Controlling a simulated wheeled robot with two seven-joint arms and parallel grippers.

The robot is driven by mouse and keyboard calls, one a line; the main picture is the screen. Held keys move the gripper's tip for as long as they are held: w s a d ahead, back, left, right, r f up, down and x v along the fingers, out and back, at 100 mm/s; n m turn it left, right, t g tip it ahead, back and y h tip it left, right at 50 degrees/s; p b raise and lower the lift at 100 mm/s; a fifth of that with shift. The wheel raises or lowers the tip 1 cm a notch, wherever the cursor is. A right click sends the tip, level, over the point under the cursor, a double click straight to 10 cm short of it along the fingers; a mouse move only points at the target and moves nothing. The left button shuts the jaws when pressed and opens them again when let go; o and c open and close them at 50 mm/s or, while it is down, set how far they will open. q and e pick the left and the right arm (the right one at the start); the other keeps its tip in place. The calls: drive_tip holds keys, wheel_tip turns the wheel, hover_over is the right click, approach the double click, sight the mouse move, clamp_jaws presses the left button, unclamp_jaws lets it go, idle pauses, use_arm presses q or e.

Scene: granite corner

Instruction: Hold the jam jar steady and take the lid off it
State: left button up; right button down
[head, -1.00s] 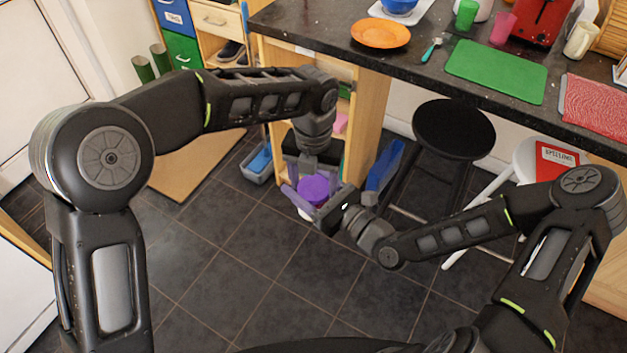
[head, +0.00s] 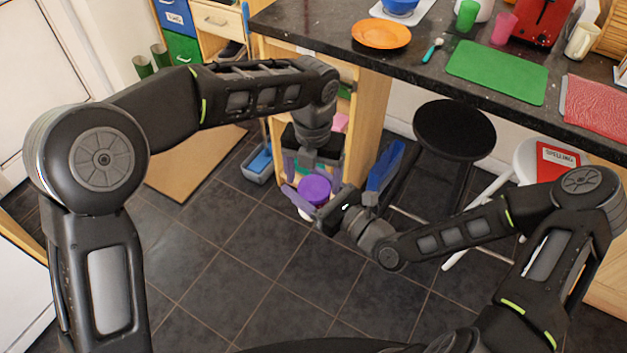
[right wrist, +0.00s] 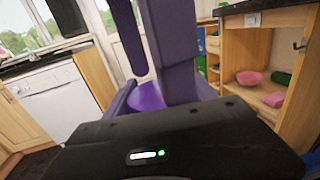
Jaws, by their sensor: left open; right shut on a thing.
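The jam jar (head: 304,214) is mostly hidden; a pale bit of it shows under its round purple lid (head: 315,187). The lid also shows in the right wrist view (right wrist: 148,97), sitting between the fingers. My right gripper (head: 312,197) comes from the right and is shut on the jar, below the lid. My left gripper (head: 314,168) points down from above, open, its two fingers apart over the lid. In the right wrist view its fingers stand large in front of the lid, so I cannot tell whether they touch it.
A dark countertop (head: 330,32) runs along the back, with an orange plate (head: 381,34) and a green mat (head: 497,72). A black stool (head: 454,130) and a white stool (head: 530,158) stand right of the grippers. Dark floor tiles in front are clear.

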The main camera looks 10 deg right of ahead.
use_arm(q)
drive_tip(key=shift+s+d+r, duration=0.1)
drive_tip(key=shift+d+r, duration=0.05)
drive_tip(key=shift+r, duration=1.3)
drive_tip(key=shift+f, duration=0.1)
